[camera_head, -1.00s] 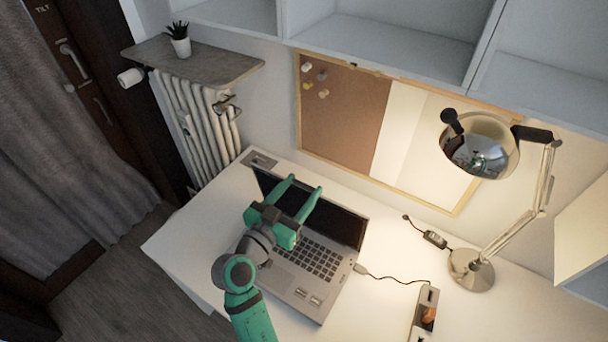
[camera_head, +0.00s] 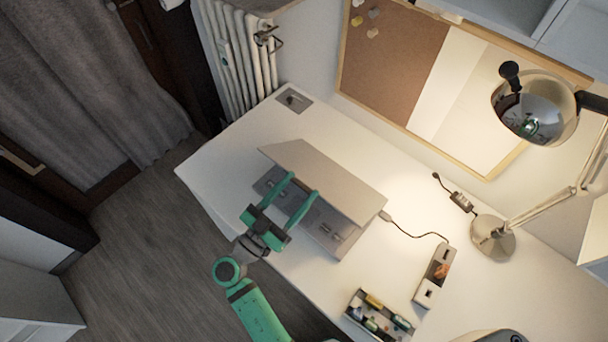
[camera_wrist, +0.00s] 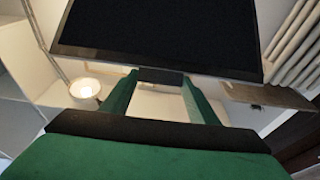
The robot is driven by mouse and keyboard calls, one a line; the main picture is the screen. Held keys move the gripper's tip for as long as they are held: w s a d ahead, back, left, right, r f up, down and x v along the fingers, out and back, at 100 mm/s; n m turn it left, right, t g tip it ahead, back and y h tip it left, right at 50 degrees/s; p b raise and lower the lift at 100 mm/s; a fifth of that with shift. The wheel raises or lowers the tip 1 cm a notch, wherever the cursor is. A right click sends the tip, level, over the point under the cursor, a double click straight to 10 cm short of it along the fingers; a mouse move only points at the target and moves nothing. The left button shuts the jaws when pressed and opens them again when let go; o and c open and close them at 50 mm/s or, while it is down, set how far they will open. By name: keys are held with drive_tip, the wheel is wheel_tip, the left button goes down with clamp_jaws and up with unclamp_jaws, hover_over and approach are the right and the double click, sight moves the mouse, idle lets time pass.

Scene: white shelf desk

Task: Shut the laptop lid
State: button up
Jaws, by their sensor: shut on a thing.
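The laptop lid (camera_head: 335,180) is tipped forward over the keyboard, its pale outer back showing in the head view. It is partly lowered, with a gap above the laptop base (camera_head: 335,237). My gripper (camera_head: 304,184) is at the lid's front edge, its green fingers set apart and shut on the lid. In the wrist view, the dark screen (camera_wrist: 160,35) fills the top middle, and my fingers (camera_wrist: 160,75) reach its edge. Most of the keyboard is hidden under the lid.
A cable runs from the laptop's right side to a power strip (camera_head: 435,277). A desk lamp (camera_head: 492,237) stands at the right. An organiser tray (camera_head: 380,318) with small items sits at the front. The white desk (camera_head: 235,155) is clear left of the laptop.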

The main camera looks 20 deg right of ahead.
drive_tip(key=shift+s+a+f, duration=0.15)
drive_tip(key=shift+a+f, duration=0.05)
drive_tip(key=shift+f, duration=0.25)
drive_tip(key=shift+s+a+f, duration=0.1)
drive_tip(key=shift+a+f, duration=0.05)
drive_tip(key=shift+f, duration=0.25)
drive_tip(key=o, duration=1.5)
drive_tip(key=shift+w, duration=0.1)
drive_tip(key=shift+r, duration=0.1)
drive_tip(key=shift+a, duration=0.1)
drive_tip(key=v, duration=1)
drive_tip(key=shift+s+a, duration=0.25)
drive_tip(key=shift+a, duration=0.05)
